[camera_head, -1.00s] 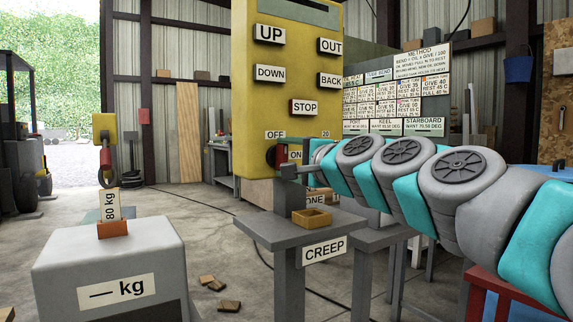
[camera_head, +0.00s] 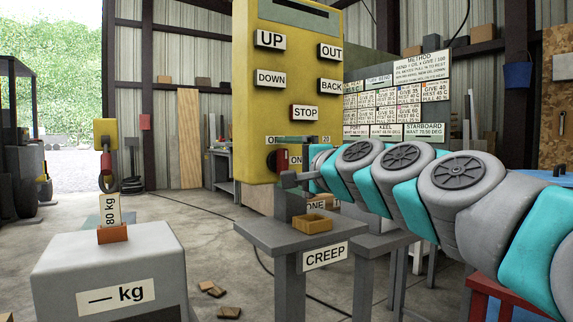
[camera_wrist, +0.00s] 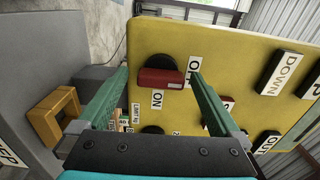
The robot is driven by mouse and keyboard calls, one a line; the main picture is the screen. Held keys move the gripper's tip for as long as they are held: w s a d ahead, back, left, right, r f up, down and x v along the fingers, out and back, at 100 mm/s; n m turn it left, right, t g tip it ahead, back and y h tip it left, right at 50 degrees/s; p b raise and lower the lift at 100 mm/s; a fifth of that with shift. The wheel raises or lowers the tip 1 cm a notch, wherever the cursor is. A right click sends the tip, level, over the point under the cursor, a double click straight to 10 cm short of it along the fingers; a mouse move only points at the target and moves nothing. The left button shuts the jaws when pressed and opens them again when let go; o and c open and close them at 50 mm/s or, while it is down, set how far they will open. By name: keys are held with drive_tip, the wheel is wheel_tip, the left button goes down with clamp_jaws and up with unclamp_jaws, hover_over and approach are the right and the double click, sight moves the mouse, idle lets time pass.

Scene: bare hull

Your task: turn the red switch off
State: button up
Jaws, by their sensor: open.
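The red switch (camera_wrist: 162,79) is a red handle on a round black base on the yellow panel (camera_wrist: 225,50). In the head view the switch (camera_head: 283,158) is partly covered by my arm's end. My gripper (camera_wrist: 160,73) is open, its two green fingers on either side of the switch. The other is off the panel's lower side. I cannot tell whether either finger touches the handle.
The panel carries several labelled buttons, such as STOP (camera_head: 305,113). A grey stand marked CREEP (camera_head: 325,256) with a small ochre tray (camera_head: 312,223) is below the gripper. A grey kg block (camera_head: 110,262) stands at front left.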

drive_tip(key=shift+s+d+r, duration=0.1)
drive_tip(key=shift+s+d, duration=0.3)
drive_tip(key=shift+s, duration=0.1)
drive_tip(key=v, duration=0.6)
drive_tip(key=shift+s, duration=0.2)
drive_tip(key=shift+d, duration=0.15)
drive_tip(key=s+a+f+n+g+h, duration=0.1)
drive_tip(key=s+f+n+g, duration=0.25)
drive_tip(key=f, duration=0.55)
drive_tip(key=s+f+n+g+h+p, duration=0.1)
drive_tip(key=s+f+n+g+h, duration=0.1)
drive_tip(key=s+f, duration=0.5)
drive_tip(key=s+a+f+n+g+h, duration=0.1)
drive_tip(key=s+f+n+g, duration=0.15)
drive_tip(key=f, duration=0.85)
drive_tip(key=s+d+f+n+g+h, duration=0.1)
drive_tip(key=s+d+f+g+h, duration=0.2)
drive_tip(key=s+d+f, duration=0.4)
drive_tip(key=s+d+f+n+g+h+p, duration=0.1)
drive_tip(key=s+d+f+g, duration=0.4)
drive_tip(key=s, duration=0.9)
wheel_tip(320, 180, down, 5)
drive_tip(key=d+n+h, duration=0.1)
drive_tip(key=d+h, duration=0.1)
drive_tip(key=d, duration=0.1)
drive_tip(key=shift+s+g+p, duration=0.3)
drive_tip(key=shift+s+g, duration=0.1)
